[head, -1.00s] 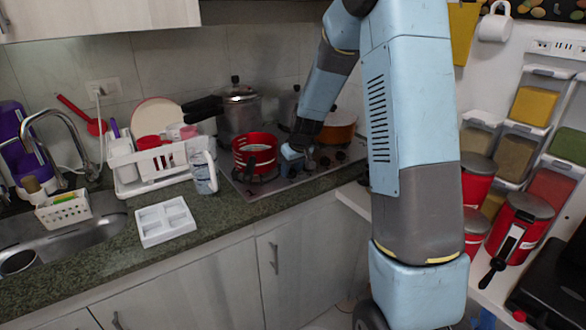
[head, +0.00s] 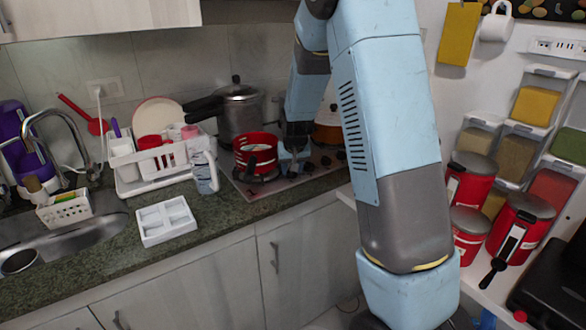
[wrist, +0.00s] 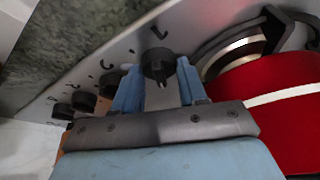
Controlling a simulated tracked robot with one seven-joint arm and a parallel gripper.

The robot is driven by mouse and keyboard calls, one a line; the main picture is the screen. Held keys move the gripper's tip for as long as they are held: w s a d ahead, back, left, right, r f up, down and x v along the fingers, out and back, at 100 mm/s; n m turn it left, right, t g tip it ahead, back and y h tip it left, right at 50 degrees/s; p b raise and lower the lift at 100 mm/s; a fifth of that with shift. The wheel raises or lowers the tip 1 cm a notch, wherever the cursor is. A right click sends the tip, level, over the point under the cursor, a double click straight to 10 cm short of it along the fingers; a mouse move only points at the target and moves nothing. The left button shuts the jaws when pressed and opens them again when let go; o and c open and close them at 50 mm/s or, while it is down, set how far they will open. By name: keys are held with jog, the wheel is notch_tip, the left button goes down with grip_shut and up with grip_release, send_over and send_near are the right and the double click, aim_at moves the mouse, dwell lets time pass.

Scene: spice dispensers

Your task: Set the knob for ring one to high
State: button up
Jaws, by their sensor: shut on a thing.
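The stove (head: 250,190) is a flat steel hob on the counter, with a row of black knobs along its front edge. In the wrist view, my gripper (wrist: 158,78) has its two blue fingers on either side of a black knob (wrist: 158,62), shut on it. This knob is the end one of the row, nearest the red pot. A dark pointer mark shows on its face; its exact setting is hard to read. In the head view, my gripper (head: 292,158) is low at the stove front, and the gripped knob is hidden.
The red pot (head: 255,150) stands on a burner close to the gripper; it also shows in the wrist view (wrist: 275,95). Other knobs (wrist: 84,101) continue along the edge. A pressure cooker (head: 240,112) and an orange pot (head: 326,132) stand behind.

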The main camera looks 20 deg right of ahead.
jog(key=shift+m, duration=0.6)
jog(key=o, duration=1)
jog(key=v, duration=1.3)
jog(key=shift+s+a+r, duration=0.15)
jog(key=shift+a+r, duration=0.2)
